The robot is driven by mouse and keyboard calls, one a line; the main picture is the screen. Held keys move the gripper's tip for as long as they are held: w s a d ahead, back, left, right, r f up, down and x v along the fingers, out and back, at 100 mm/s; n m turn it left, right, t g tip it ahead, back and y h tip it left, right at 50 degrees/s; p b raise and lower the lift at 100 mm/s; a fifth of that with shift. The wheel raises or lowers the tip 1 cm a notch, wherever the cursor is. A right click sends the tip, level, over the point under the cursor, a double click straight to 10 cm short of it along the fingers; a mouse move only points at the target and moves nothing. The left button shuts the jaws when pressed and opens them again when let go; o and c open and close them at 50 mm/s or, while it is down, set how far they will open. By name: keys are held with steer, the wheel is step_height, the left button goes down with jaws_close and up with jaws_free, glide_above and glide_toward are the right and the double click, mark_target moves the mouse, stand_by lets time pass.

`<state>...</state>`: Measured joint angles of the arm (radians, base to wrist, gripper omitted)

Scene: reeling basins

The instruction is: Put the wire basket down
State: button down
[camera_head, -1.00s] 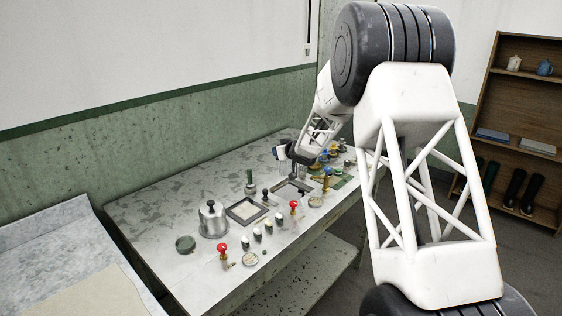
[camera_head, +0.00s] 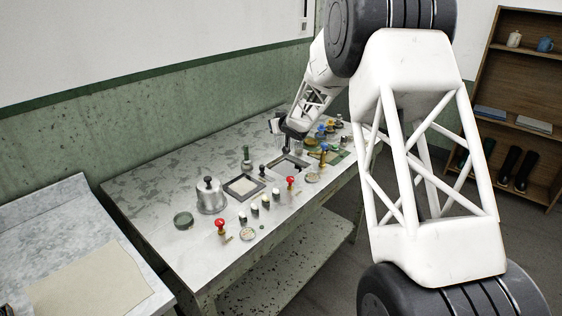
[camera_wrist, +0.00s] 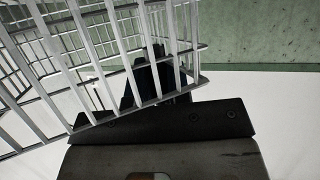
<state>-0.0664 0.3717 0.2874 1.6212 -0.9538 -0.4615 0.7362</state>
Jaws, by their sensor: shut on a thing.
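The wire basket (camera_wrist: 95,60) is a light metal grid of thin bars. It fills the upper left of the wrist view, tilted in that picture. My gripper (camera_wrist: 160,85) is shut on it, with dark fingers partly hidden behind the bars. In the head view my gripper (camera_head: 287,142) is over the far part of the speckled bench (camera_head: 150,190). A small pale shape beside it seems to be the basket, mostly hidden by the arm. I cannot tell whether the basket touches anything below.
A dark-framed square opening (camera_head: 289,164) lies just below my gripper. Red-handled valves (camera_head: 221,227), a metal canister (camera_head: 209,197), a framed square (camera_head: 243,187) and several small fittings crowd the bench. The bench's left rear is clear. A shelf (camera_head: 520,100) stands at the right.

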mark_target(276, 146)
steer(key=shift+f, duration=2.7)
steer(key=shift+f, duration=0.1)
steer(key=shift+f, duration=1.75)
steer(key=shift+f, duration=0.65)
steer(key=c, duration=1.1)
jaws_free()
steer(key=shift+r, duration=0.1)
